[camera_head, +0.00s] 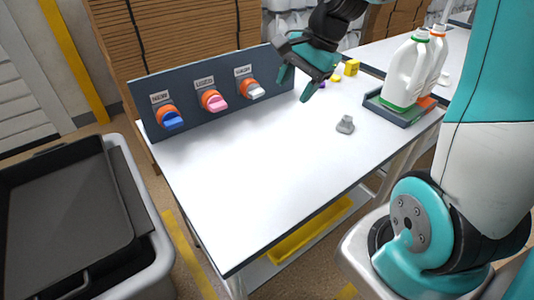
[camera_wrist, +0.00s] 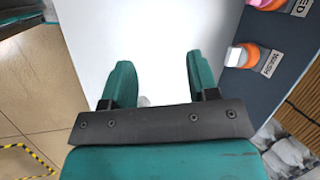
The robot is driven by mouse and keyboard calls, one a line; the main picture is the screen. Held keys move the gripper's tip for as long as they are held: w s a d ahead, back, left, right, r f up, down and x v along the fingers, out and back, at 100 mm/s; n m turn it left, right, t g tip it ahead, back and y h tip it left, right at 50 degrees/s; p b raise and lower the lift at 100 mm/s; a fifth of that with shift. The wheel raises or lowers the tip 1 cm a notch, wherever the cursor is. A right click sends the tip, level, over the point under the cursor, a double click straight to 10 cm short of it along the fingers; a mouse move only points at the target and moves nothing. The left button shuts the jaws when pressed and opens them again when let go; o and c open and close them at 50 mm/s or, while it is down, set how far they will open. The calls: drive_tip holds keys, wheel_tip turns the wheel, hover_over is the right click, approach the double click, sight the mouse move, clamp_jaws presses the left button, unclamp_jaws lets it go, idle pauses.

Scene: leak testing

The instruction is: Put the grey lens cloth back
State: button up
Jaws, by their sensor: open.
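A small grey lump (camera_head: 345,125), which looks like the grey lens cloth bunched up, lies on the white table right of its middle. My gripper (camera_head: 297,84) is above the table's far side, near the right end of the panel, up and left of the grey lump. In the wrist view my gripper (camera_wrist: 159,68) has its teal fingers apart, with only white tabletop between their tips. A pale grey bit shows low between the fingers there, mostly hidden by the gripper bar; I cannot tell what it is.
A dark panel (camera_head: 222,95) along the table's back edge carries orange holders with blue (camera_head: 172,120), pink (camera_head: 216,104) and white (camera_head: 256,92) pieces, under labels. White jugs (camera_head: 405,75) stand on a tray at the right. Small yellow items (camera_head: 351,67) lie behind. The table's front is clear.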

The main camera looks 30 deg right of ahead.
drive_tip(key=s+a+r+n+g, duration=0.2)
drive_tip(key=s+a+n, duration=1.6)
drive_tip(key=n, duration=0.3)
drive_tip(key=shift+a+r+g+y, duration=0.3)
drive_tip(key=shift+a+r, duration=0.05)
drive_tip(key=shift+a, duration=0.1)
